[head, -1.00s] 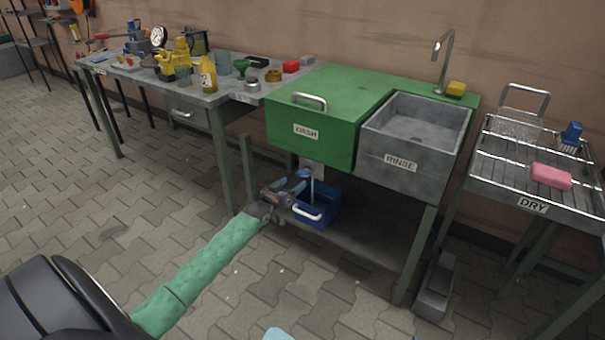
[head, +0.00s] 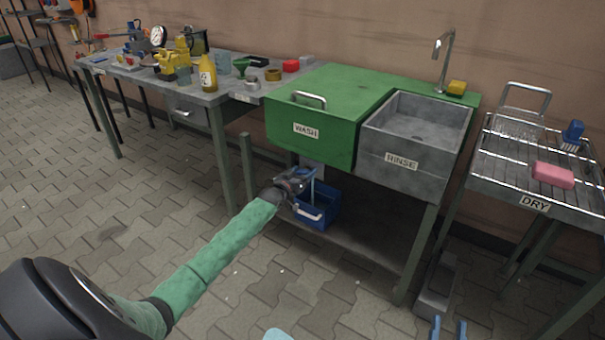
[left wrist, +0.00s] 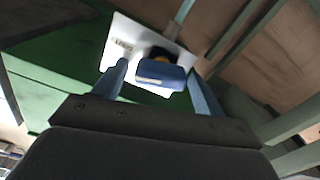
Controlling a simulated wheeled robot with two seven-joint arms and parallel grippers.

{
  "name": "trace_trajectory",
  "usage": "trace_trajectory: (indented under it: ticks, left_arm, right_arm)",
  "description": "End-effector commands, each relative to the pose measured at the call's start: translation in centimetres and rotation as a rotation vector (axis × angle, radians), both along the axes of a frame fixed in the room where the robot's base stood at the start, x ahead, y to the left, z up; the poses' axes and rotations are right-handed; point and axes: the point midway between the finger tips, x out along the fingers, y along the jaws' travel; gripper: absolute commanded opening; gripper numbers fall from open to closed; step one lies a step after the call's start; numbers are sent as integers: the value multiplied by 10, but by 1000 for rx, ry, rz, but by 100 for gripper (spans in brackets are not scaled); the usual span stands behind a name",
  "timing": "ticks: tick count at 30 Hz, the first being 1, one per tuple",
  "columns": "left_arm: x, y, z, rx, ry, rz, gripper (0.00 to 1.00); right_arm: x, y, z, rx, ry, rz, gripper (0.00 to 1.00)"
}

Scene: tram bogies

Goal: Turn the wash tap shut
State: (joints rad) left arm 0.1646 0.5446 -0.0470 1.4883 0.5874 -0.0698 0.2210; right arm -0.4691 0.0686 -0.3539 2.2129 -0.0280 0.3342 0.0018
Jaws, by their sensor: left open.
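The wash tap's blue handle (left wrist: 162,74) sits under the green wash basin (head: 312,130), in front of a white plate (left wrist: 125,45) with a small label. In the left wrist view the handle lies between the two blue fingers of my left gripper (left wrist: 158,88), with gaps to both sides. The gripper is open, and I see no contact. In the head view my left gripper (head: 303,181) is below the basin front and largely covers the tap. My right gripper (head: 449,329) shows only two blue fingertips, apart, at the bottom edge.
A blue crate (head: 318,212) stands on the shelf under the wash basin, close to my left gripper. Table legs (head: 248,170) flank this space. The grey rinse basin (head: 415,150) and the drying rack (head: 535,170) are to the right.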

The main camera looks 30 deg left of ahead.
Motion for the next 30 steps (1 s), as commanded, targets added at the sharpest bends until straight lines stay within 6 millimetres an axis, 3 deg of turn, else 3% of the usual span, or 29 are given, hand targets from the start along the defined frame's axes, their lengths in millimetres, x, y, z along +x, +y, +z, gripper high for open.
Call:
trace_trajectory:
  ticks: [11,18,24,30]
  left_arm:
    - [3,0,0,0,0,0,71]
    - [3,0,0,0,0,0,26]
    - [3,0,1,12,0,0,26]
    - [3,0,2,68,0,1,26]
  right_arm:
    - [-1,-1,6,4,-18,-1,36]
    - [0,-1,7,4,-19,-2,36]
    - [1,-1,6,2,-7,-1,36]
    - [5,6,-61,-44,191,12,36]
